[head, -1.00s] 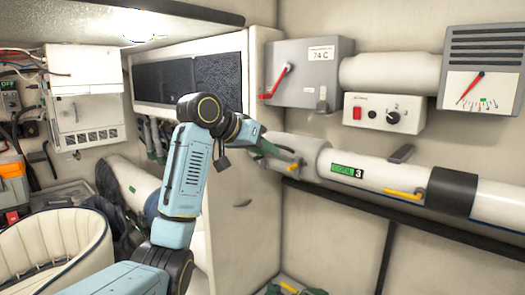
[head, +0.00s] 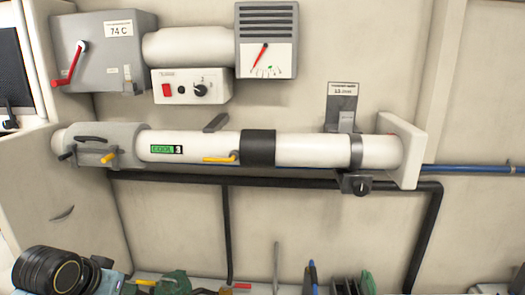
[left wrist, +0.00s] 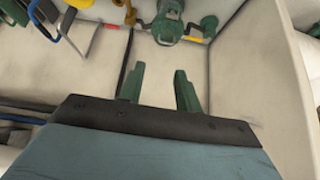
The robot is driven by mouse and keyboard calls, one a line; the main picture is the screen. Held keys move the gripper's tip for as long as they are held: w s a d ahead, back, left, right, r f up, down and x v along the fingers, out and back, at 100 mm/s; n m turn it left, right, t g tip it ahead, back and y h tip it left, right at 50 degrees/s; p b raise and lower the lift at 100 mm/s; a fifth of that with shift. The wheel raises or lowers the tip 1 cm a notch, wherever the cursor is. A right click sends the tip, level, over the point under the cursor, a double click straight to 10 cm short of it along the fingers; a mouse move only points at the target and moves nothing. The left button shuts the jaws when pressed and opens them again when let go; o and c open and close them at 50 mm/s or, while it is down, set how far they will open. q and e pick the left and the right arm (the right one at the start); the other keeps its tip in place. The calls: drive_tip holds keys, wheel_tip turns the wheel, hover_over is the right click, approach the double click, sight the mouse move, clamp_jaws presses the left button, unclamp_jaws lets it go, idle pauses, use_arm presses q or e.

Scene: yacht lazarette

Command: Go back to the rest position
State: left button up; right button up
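My left gripper (left wrist: 160,92) shows in the left wrist view with its two green fingers apart. The space between the fingertips is empty. Beyond the fingers are a pale surface and a green pump-like fitting (left wrist: 167,24); I see no contact with it. In the head view only part of my left arm shows at the bottom left corner, and its fingers cannot be made out. My right gripper is in neither view.
A white pipe (head: 205,148) with yellow levers runs along the wall. Above it are a grey switch box (head: 108,70), a control box (head: 190,86) and a gauge (head: 266,58). Green fittings (head: 172,284) and other gear line the bottom edge.

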use_arm(q)
drive_tip(key=s+d+f+g, duration=0.1)
drive_tip(key=s+d+f, duration=0.25)
drive_tip(key=s, duration=0.45)
drive_tip(key=s+d+f+g, duration=0.1)
drive_tip(key=s+d+f, duration=0.1)
drive_tip(key=s+f, duration=0.5)
drive_tip(key=s+d+f+g, duration=0.1)
drive_tip(key=s+d+f, duration=0.2)
drive_tip(key=s, duration=0.7)
wheel_tip(320, 180, down, 32)
drive_tip(key=s+r+m+g+b, duration=0.1)
drive_tip(key=s+g+b, duration=0.1)
drive_tip(key=b, duration=0.6)
drive_tip(key=s+a+f+b, duration=0.1)
drive_tip(key=s+f+b, duration=0.2)
drive_tip(key=s+f, duration=0.5)
drive_tip(key=s+a+f+g+b, duration=0.1)
drive_tip(key=s+f+b, duration=0.2)
drive_tip(key=s+f, duration=0.5)
wheel_tip(320, 180, down, 7)
drive_tip(key=shift+s+a+f+y+b, duration=0.1)
drive_tip(key=shift+s+a+y+b, duration=0.15)
drive_tip(key=shift+s+y+b, duration=0.1)
